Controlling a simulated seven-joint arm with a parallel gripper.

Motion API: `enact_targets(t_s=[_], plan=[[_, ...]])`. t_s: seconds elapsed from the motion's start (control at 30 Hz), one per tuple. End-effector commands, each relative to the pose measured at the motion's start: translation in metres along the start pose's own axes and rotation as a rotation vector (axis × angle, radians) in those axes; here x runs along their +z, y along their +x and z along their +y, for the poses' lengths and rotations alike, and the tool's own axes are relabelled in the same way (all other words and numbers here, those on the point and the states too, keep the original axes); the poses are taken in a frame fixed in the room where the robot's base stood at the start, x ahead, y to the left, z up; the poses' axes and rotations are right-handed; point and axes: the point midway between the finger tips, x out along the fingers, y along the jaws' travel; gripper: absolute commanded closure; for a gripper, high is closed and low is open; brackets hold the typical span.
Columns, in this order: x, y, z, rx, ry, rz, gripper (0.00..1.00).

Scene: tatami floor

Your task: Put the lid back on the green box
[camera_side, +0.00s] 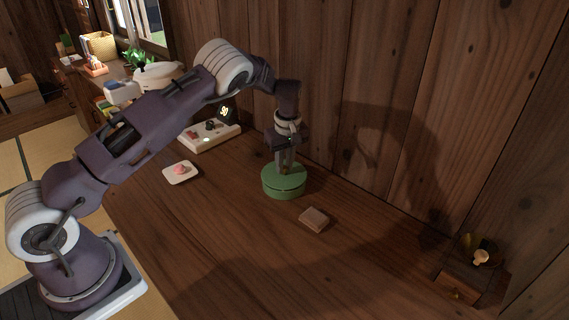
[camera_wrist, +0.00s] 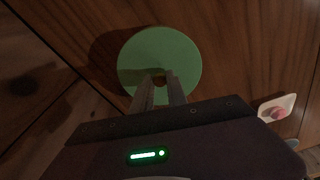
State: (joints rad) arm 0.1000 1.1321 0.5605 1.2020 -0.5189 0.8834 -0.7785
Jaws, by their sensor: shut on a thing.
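The round green box (camera_side: 284,192) stands upright on the wooden table. Its flat green lid (camera_side: 272,174) is level on top of the box, lined up with it; a thin dark line runs between them, and I cannot tell whether the lid is fully seated. My gripper (camera_side: 287,167) points straight down over the lid and is shut on its small knob. In the wrist view the lid (camera_wrist: 160,52) shows as a green disc that hides the box, with my gripper (camera_wrist: 160,78) closed around the dark knob near its middle.
A small brown block (camera_side: 314,219) lies just in front of the box. A white dish with a pink item (camera_side: 180,172) and a white panel (camera_side: 209,136) are to the left. A wooden wall (camera_side: 370,100) rises behind. The table's front is clear.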

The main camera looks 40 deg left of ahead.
Motion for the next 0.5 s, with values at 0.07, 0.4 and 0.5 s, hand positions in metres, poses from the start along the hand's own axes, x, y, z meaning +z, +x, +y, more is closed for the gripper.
enact_targets(t_s=[0.07,0.4,0.5], plan=[[0.0001,0.0001,0.0001,0.000,0.000,0.000,1.00],[0.0004,0.0003,0.0002,0.000,0.000,0.000,0.78],[0.0003,0.0003,0.0001,0.000,0.000,0.000,0.58]])
